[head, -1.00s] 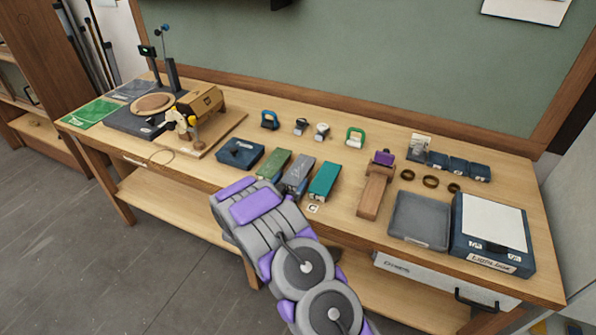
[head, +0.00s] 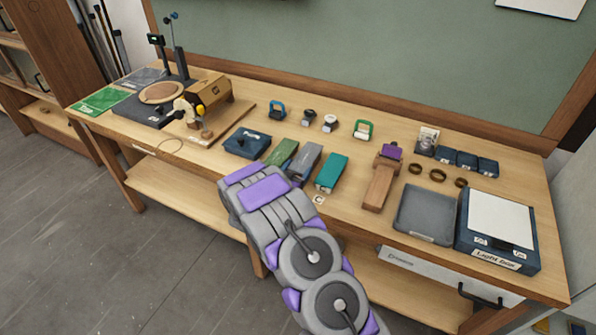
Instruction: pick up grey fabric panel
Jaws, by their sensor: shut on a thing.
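The grey fabric panel (head: 305,161) is a long grey block lying between a green block (head: 281,152) and a teal block (head: 331,173) in the middle of the bench. Its near end is hidden behind my arm. My gripper (head: 257,188), grey with purple pads, is at the near edge of the bench, at the near end of the green and grey blocks. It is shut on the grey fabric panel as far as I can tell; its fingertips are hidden. I cannot tell whether the panel is lifted.
A dark blue box (head: 247,143) stands left of the blocks. A wooden block (head: 380,186) with a purple top, a grey tray (head: 425,214) and a light box (head: 497,230) stand to the right. A wooden machine (head: 203,97) stands at the left.

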